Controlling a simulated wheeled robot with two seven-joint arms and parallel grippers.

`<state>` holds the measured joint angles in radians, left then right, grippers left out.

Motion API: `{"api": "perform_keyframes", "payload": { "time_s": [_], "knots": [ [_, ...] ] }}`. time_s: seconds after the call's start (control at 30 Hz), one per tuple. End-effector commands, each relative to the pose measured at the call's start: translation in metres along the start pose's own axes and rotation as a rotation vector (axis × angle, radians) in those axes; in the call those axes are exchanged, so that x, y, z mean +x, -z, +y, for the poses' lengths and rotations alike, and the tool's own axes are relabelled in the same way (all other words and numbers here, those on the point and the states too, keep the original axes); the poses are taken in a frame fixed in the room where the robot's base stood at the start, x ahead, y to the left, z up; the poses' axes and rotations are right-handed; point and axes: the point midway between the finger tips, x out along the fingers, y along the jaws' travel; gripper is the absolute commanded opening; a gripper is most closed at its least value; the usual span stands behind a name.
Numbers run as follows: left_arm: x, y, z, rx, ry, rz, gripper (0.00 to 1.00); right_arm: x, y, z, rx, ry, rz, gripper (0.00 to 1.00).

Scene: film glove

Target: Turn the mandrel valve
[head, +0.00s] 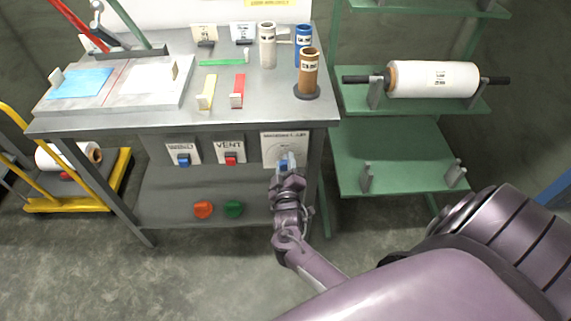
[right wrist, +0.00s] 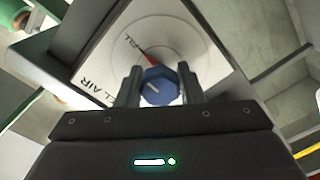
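The mandrel valve is a blue knob (right wrist: 160,86) on a white dial plate (head: 284,148) at the right end of the table's front panel. In the right wrist view the knob stands between the two fingers of my right gripper (right wrist: 160,80), which meet its left and right sides. A pale mark shows on the knob's face. Behind it, the dial has a printed ring and a red needle (right wrist: 147,56) near the upper-left lettering. In the head view my right gripper (head: 285,165) covers much of the knob. My left gripper is not in view.
Left of the dial are a red VENT switch (head: 230,159) and a blue switch (head: 184,160). Orange (head: 203,209) and green (head: 233,208) knobs lie on the lower shelf. A green rack (head: 400,155) with a white roll (head: 434,79) stands at right.

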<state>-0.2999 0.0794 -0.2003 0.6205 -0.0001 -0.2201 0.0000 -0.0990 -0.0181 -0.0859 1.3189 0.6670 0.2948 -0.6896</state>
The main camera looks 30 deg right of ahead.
Motion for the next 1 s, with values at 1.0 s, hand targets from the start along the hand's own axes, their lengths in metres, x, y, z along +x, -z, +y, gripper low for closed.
{"api": "perform_keyframes", "payload": {
  "time_s": [1.0],
  "knots": [
    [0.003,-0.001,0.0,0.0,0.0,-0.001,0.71,-0.075,-0.001,-0.001,-0.001,0.002,-0.002,0.55]
  ]
}}
